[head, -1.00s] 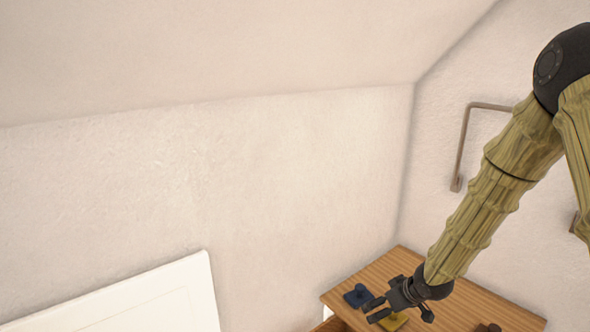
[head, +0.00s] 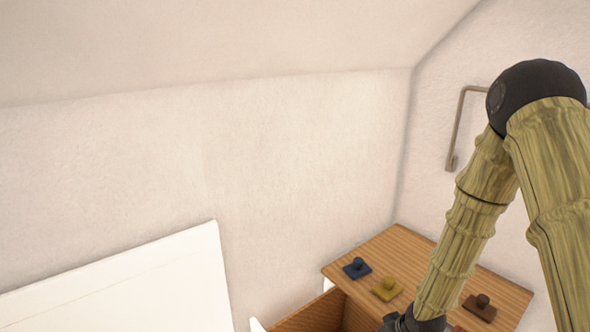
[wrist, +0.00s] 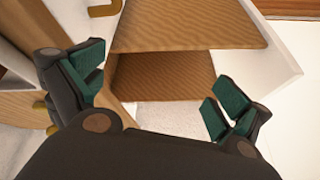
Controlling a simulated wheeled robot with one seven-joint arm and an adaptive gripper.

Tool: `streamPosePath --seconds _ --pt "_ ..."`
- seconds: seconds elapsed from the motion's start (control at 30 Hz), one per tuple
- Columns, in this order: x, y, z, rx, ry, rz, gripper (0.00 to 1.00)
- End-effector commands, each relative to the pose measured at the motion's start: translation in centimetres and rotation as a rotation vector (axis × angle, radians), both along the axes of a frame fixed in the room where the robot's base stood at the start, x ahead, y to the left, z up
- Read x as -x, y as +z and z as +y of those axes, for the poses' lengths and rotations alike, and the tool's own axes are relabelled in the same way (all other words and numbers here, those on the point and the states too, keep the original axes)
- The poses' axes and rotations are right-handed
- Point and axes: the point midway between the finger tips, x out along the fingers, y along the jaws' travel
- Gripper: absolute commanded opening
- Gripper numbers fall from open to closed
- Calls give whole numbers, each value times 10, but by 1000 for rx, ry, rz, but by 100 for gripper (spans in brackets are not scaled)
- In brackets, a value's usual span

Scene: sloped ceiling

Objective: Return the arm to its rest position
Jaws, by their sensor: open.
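My gripper (wrist: 152,92) is open in the wrist view, with green pads on its fingers and nothing between them. In the head view only its dark base shows at the bottom edge, and its fingers are out of frame. My arm comes down from the right, bent at a black joint, in front of the wooden top.
A wooden top (head: 400,245) carries a blue knobbed piece (head: 357,268), a yellow one (head: 386,288) and a brown one (head: 479,307). An open drawer (head: 325,313) is at its front left. A white panel (head: 130,285) stands left. A metal rail (head: 457,130) is on the right wall.

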Motion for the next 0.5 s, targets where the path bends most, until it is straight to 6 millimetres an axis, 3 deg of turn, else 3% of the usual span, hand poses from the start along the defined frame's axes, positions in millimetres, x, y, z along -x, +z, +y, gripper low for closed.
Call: streamPosePath --seconds 0.2,0.5 --pt "89 -70 13 -5 -100 135 100" --pt "229 -136 14 67 -252 312 100"
